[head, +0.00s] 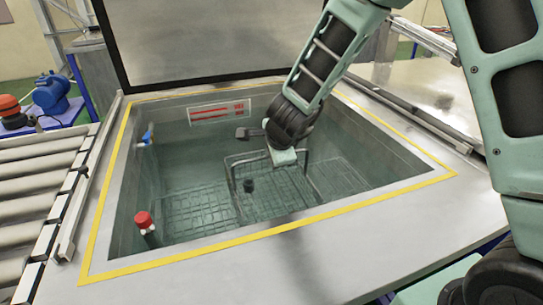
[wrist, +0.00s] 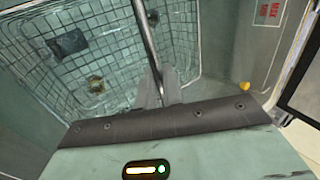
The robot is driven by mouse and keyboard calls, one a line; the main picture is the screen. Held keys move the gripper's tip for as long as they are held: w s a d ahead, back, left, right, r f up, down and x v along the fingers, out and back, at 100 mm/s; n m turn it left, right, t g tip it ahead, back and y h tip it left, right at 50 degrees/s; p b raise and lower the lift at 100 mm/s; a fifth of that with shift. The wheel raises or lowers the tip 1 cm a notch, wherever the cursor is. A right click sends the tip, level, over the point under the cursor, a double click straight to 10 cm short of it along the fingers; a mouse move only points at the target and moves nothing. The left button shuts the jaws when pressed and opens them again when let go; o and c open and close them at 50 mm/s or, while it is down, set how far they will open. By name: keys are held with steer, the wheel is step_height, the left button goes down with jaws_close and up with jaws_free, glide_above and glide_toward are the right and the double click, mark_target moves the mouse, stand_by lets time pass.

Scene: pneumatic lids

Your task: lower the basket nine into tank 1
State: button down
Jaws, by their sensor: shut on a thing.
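A wire-mesh basket (head: 278,196) hangs or rests inside the open, liquid-filled tank (head: 185,160); I cannot tell if it touches the bottom. No number is readable on basket or tank. My gripper (head: 284,157) reaches down inside the tank's opening and is shut on the basket's handle. In the wrist view my gripper (wrist: 158,88) closes around the thin metal handle bar (wrist: 147,42). The basket mesh (wrist: 110,55) there holds a dark block (wrist: 70,42) and a small yellowish part (wrist: 97,85).
The tank's raised lid (head: 205,40) stands behind the opening. A yellow-edged steel rim (head: 270,240) surrounds it. A red-capped fitting (head: 144,220) and a blue one (head: 147,137) sit along the left wall. A roller conveyor (head: 35,185) lies left. A red-marked sign (head: 219,112) is on the back wall.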

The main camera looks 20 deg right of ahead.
steer(key=shift+r, duration=0.1)
steer(key=c, duration=1.5)
jaws_free()
steer(key=shift+o, duration=0.2)
steer(key=shift+s, duration=0.1)
steer(key=w+r+p+v, duration=0.1)
steer(key=w+p+v, duration=0.1)
steer(key=p+v, duration=0.8)
steer(key=w+r+p+v, duration=0.2)
steer(key=p+v, duration=0.9)
steer(key=v, duration=0.6)
steer(key=shift+w+a+r, duration=0.15)
steer(key=shift+w+r, duration=0.35)
steer(key=shift+w, duration=0.25)
